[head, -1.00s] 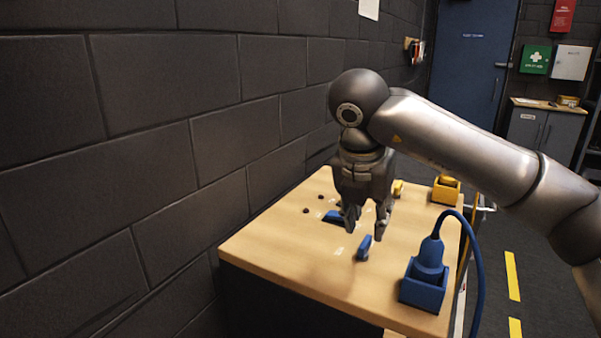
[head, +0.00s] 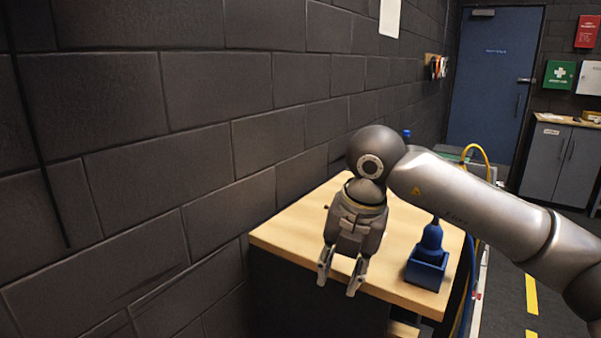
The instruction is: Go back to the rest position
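My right gripper (head: 338,284) hangs at the front edge of the wooden tabletop (head: 290,237), with its fingers pointing down. Its two fingers are spread apart with nothing between them. My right arm comes in from the right and crosses over the table, hiding much of its top. A blue holder (head: 427,269) with a blue plug-like piece (head: 431,238) in it stands on the table to the right of the gripper. My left gripper does not show.
A dark block wall (head: 150,180) runs along the left side. A blue door (head: 494,80) and a grey cabinet (head: 562,160) stand at the back. A yellow cable (head: 478,150) rises behind my arm. Dark floor with yellow marks (head: 531,294) lies at the right.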

